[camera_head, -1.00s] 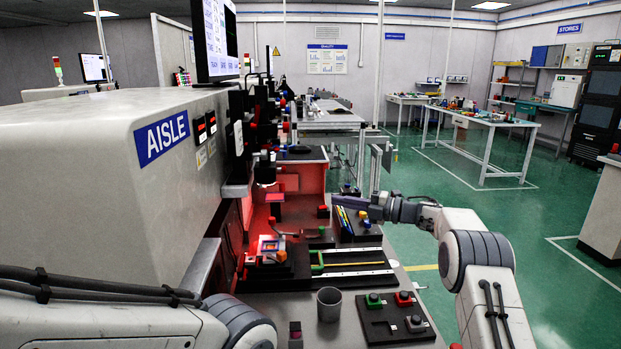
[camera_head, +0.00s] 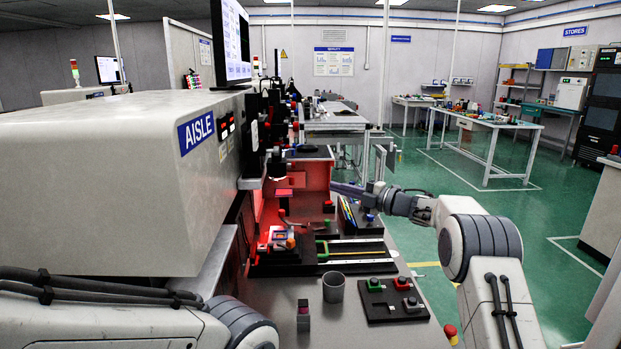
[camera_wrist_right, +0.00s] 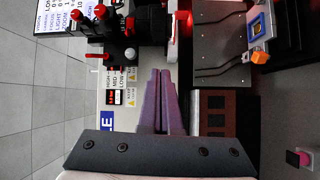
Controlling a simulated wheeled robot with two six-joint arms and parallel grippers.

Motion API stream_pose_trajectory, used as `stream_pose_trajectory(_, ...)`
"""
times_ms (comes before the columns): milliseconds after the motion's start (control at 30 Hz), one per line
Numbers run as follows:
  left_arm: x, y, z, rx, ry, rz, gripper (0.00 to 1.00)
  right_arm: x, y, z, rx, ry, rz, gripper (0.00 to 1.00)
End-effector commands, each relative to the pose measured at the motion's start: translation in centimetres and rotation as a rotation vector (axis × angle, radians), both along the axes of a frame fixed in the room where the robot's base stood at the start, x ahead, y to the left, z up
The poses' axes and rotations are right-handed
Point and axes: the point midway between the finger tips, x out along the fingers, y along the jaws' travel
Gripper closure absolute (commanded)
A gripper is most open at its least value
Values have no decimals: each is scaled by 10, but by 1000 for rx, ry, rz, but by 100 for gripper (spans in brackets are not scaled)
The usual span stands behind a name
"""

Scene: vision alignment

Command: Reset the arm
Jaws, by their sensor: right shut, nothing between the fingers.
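My right gripper (camera_head: 343,188) is in the head view, right of centre, pointing left above the workbench (camera_head: 385,335). It is shut and empty, with its fingers together. In the right wrist view its two fingers (camera_wrist_right: 160,100) lie side by side with nothing between them. My left arm comes in at the lower left of the head view, but its gripper is outside the picture.
A red-lit bay with a small fixture (camera_head: 279,240) lies left of the right gripper. A grey cup (camera_head: 333,287) and a button panel (camera_head: 391,299) stand nearer. The large AISLE machine (camera_head: 100,185) blocks the left; green floor (camera_head: 560,195) is open at right.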

Motion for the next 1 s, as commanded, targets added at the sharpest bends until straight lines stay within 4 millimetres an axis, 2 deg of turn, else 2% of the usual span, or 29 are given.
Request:
stream_pose_trajectory(33, 0, 0, 5, 0, 0, 0, 100, 1, 9, 12, 15, 16, -23, 100)
stream_pose_trajectory(267, 0, 0, 20, 0, 0, 0, 100, 4, 44, 58, 113, 160, -205, 100)
stream_pose_trajectory(367, 0, 0, 29, 0, 0, 0, 100, -5, 60, 77, 166, 267, -310, 100)
stream_pose_trajectory(467, 0, 0, 42, 0, 0, 0, 100, -29, 77, 90, 226, 428, -442, 100)
stream_pose_trajectory(567, 0, 0, 57, 0, 0, 0, 100, -80, 89, 86, 271, 660, -605, 100)
stream_pose_trajectory(667, 0, 0, 70, 0, 0, 0, 100, -151, 91, 64, 282, 913, -762, 100)
stream_pose_trajectory(800, 0, 0, 82, 0, 0, 0, 100, -254, 85, 29, 237, 1204, -928, 100)
stream_pose_trajectory(867, 0, 0, 87, 0, 0, 0, 100, -298, 81, 17, 205, 1314, -990, 100)
stream_pose_trajectory(900, 0, 0, 90, 0, 0, 0, 100, -328, 77, 9, 182, 1385, -1029, 100)
stream_pose_trajectory(967, 0, 0, 95, 0, 0, 0, 100, -372, 70, -1, 139, 1484, -1083, 100)
stream_pose_trajectory(1000, 0, 0, 98, 0, 0, 0, 100, -400, 65, -7, 110, 1546, -1118, 100)
